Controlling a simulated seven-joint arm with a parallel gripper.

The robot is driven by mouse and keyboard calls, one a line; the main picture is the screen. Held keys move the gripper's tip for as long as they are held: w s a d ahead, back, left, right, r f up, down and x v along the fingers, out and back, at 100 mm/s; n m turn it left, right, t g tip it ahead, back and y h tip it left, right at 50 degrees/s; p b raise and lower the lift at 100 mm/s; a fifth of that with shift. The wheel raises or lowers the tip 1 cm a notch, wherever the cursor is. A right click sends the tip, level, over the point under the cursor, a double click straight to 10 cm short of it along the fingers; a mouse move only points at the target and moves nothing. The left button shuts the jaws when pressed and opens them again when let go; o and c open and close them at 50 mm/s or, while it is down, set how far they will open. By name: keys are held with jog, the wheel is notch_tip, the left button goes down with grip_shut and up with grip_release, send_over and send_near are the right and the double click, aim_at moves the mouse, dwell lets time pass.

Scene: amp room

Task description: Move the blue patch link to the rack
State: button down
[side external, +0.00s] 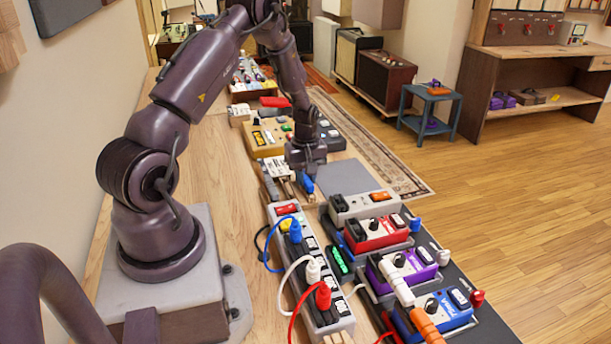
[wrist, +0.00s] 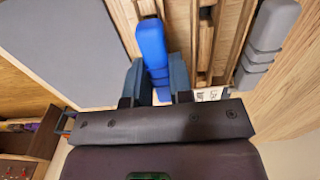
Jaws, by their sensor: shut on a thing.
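The blue patch link (side external: 307,185) is a small blue plug-like piece under my gripper (side external: 306,168) in the side external view. In the wrist view the blue link (wrist: 151,42) sits between the two fingers of my gripper (wrist: 157,82), which is shut on it. A wooden slotted holder, which looks like the rack (wrist: 206,40), is just beside and below the link. A grey link (wrist: 268,38) lies in or on its right part; it also shows in the side external view (side external: 270,188). I cannot tell whether the blue link touches the wood.
A grey flat pad (side external: 344,177) lies right of the holder. A power strip (side external: 312,270) with blue, white and red plugs stands in front. Several pedals, including a red one (side external: 376,233), sit on a dark board. A tan box (side external: 265,137) stands behind.

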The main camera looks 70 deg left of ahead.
jog(key=shift+f, duration=0.1)
dwell(0.3)
jog(key=c, duration=0.5)
grip_release()
jog(key=shift+r, duration=3.5)
